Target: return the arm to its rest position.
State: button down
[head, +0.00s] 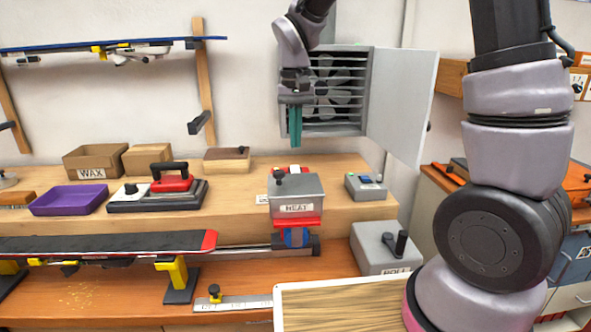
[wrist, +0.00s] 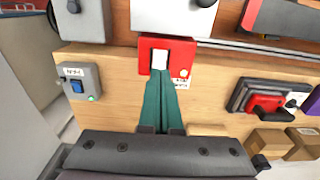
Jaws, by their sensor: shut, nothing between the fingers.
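My gripper (head: 295,125) hangs fingers-down in the head view, in front of the fan vent and above the bench shelf. Its teal fingers are together with nothing between them. In the wrist view my gripper (wrist: 162,80) shows as two teal fingers closed, with the tips in front of a red unit (wrist: 183,55) that has a white part. Whether the tips touch that unit cannot be told from the wrist view; in the head view they are well above the shelf.
The fan vent (head: 340,85) has its grey door (head: 402,100) swung open to the right. The HEAT box (head: 297,195) stands below my gripper. A switch box (head: 366,187), an iron (head: 170,180), a purple tray (head: 68,200) and a ski (head: 110,243) are nearby. The air around my gripper is clear.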

jog(key=shift+r, duration=0.35)
jog(key=s+d+r+m+t+y, duration=0.1)
jog(key=s+d+r+m+t, duration=0.1)
jog(key=s+d+r, duration=0.5)
jog(key=s+d+r+m+t+y, duration=0.1)
jog(key=s+d+r+t, duration=0.4)
jog(key=d, duration=0.6)
notch_tip(320, 180, up, 2)
jog(key=shift+s+r+m, duration=0.15)
jog(key=shift+s+m, duration=0.45)
jog(key=shift+s, duration=0.3)
